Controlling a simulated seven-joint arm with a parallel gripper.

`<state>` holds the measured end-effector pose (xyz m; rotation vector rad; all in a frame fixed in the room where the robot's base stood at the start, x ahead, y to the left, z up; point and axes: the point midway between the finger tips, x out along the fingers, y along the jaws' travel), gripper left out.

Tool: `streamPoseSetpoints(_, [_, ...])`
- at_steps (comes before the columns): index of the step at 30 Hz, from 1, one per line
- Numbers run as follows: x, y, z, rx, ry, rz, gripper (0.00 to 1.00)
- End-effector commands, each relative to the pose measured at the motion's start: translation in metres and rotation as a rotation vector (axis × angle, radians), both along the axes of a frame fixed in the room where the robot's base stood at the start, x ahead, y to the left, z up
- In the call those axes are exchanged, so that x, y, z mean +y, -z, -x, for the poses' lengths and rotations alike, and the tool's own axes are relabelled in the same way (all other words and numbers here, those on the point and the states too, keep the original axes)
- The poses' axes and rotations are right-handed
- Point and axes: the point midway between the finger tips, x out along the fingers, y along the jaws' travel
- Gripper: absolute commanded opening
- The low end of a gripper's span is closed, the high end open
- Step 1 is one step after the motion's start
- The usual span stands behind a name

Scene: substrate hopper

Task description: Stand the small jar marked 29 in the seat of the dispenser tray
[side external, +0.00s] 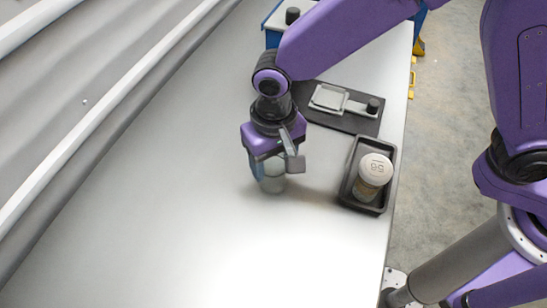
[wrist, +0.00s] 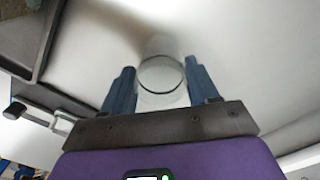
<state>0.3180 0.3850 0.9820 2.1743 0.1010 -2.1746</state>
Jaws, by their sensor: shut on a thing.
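My gripper (side external: 272,172) points down over the left-middle of the table, shut on a clear, pale jar (side external: 271,184). In the wrist view the jar (wrist: 162,75) sits between the two blue fingers of my gripper (wrist: 162,88). No number shows on the held jar, and I cannot tell if its base touches the table. A dark plate (side external: 318,112) behind and to the right carries a light grey square seat (side external: 328,97) and a slider with a dark knob (side external: 373,105). The grey seat looks empty.
A dark rimmed tray (side external: 347,181) right of my gripper holds another jar with a pale lid (side external: 376,168), its mark resembling 58. The tray's rim shows in the wrist view (wrist: 47,48). A blue-and-white box stands at the back. The table's left and front are clear.

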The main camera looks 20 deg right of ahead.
Motion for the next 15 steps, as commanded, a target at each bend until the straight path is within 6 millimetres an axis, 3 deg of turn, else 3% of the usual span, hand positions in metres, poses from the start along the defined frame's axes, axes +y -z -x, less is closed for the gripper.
streamPoseSetpoints(15, [-0.0001, 0.0037, -0.0001, 0.0, 0.0, 0.0, 0.37])
